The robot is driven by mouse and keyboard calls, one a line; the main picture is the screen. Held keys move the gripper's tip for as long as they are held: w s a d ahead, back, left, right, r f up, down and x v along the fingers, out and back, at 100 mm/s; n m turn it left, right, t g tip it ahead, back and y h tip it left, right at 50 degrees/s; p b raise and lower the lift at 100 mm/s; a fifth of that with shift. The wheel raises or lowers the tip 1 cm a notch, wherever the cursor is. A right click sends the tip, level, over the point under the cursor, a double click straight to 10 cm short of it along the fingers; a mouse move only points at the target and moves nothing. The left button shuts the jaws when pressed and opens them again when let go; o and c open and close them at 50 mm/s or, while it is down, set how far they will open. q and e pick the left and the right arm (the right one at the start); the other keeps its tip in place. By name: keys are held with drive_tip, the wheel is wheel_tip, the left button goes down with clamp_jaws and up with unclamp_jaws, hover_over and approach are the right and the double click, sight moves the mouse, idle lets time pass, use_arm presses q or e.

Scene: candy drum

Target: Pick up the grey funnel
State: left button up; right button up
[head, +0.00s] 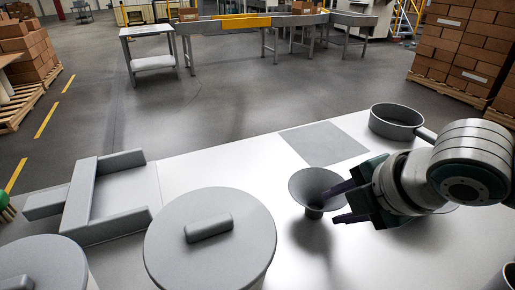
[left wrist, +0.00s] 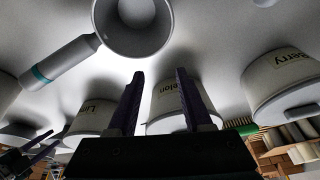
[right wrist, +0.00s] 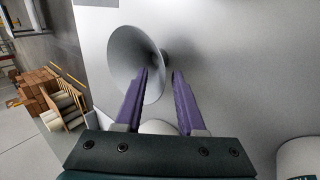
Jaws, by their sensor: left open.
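The grey funnel (head: 312,183) stands wide end up on the white table in the head view. It also shows in the right wrist view (right wrist: 128,62), with its neck beyond the fingertips. My right gripper (head: 331,204) is open and empty, close to the funnel's right side. In the right wrist view, the left finger of the gripper (right wrist: 160,71) overlaps the funnel's rim; I cannot tell if they touch. My left gripper (left wrist: 158,76) is open and empty in the left wrist view, and I do not see it in the head view.
A grey pan (head: 392,128) with a handle stands at the back right, beside a flat grey square (head: 325,144). A large lidded drum (head: 210,255) stands at the front, with another (head: 40,262) to its left.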

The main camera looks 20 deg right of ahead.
sight(317, 200)
drive_tip(key=shift+x, duration=1.2)
clamp_jaws()
idle(0.5)
